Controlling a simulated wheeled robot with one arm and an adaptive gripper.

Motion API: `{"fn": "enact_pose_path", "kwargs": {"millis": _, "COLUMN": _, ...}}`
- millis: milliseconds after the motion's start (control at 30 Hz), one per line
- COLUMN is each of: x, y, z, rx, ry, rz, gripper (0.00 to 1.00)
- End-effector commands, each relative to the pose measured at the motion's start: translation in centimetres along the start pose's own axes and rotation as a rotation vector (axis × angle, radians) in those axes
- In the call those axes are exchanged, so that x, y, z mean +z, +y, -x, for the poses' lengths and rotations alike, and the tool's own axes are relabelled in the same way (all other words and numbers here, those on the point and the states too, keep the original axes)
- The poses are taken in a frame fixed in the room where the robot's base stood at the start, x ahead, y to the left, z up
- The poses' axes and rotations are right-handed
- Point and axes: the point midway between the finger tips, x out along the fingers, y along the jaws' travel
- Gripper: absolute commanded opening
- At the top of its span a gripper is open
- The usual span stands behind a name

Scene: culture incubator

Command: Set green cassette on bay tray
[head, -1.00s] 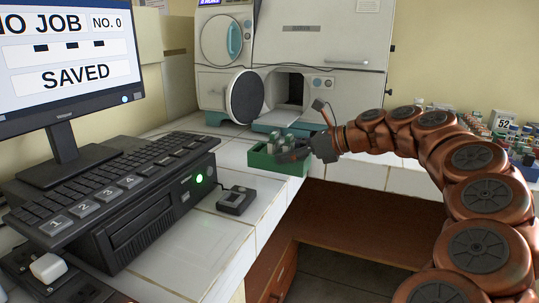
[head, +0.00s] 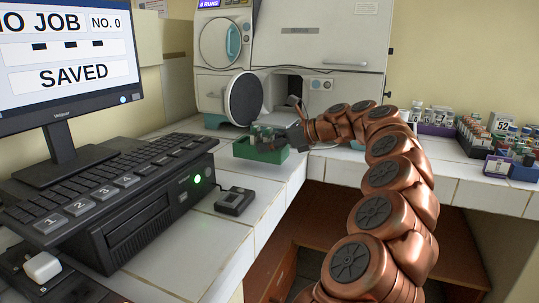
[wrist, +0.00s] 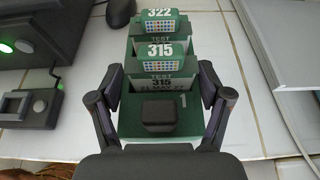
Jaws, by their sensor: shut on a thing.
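The green cassette (head: 262,153) is a green box carrying racks of vials or blocks. In the wrist view the cassette (wrist: 160,112) shows white labels reading 322 and 315 and a black knob at its near end. My gripper (head: 285,138) is shut on the cassette, with one finger on each side of the knob end in the wrist view (wrist: 160,110). The cassette appears to be held above the white counter in front of the incubator.
The incubator (head: 310,60) stands at the back, its round door (head: 245,97) open left of the bay. The computer (head: 140,215) and a small button box (head: 235,201) are at the left. Vial racks (head: 490,135) stand at the far right. Tiled counter between is clear.

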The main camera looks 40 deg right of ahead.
Motion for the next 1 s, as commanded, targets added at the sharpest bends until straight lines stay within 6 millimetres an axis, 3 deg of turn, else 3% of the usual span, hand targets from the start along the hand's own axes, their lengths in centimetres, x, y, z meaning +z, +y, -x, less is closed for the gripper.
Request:
{"fn": "enact_pose_path", "kwargs": {"millis": 233, "x": -2.9, "y": 0.0, "z": -1.2, "rx": -0.001, "ry": 0.0, "rz": -0.001, "gripper": 0.39}}
{"fn": "enact_pose_path", "kwargs": {"millis": 633, "x": -3.1, "y": 0.0, "z": -1.3, "rx": 0.0, "ry": 0.0, "rz": -0.002, "gripper": 0.39}}
{"fn": "enact_pose_path", "kwargs": {"millis": 667, "x": -3.2, "y": 0.0, "z": -1.3, "rx": 0.001, "ry": 0.001, "rz": -0.002, "gripper": 0.78}}
{"fn": "enact_pose_path", "kwargs": {"millis": 867, "x": -3.2, "y": 0.0, "z": -1.3, "rx": 0.0, "ry": 0.0, "rz": -0.001, "gripper": 0.99}}
{"fn": "enact_pose_path", "kwargs": {"millis": 1000, "x": -3.2, "y": 0.0, "z": -1.3, "rx": 0.0, "ry": 0.0, "rz": -0.001, "gripper": 1.0}}
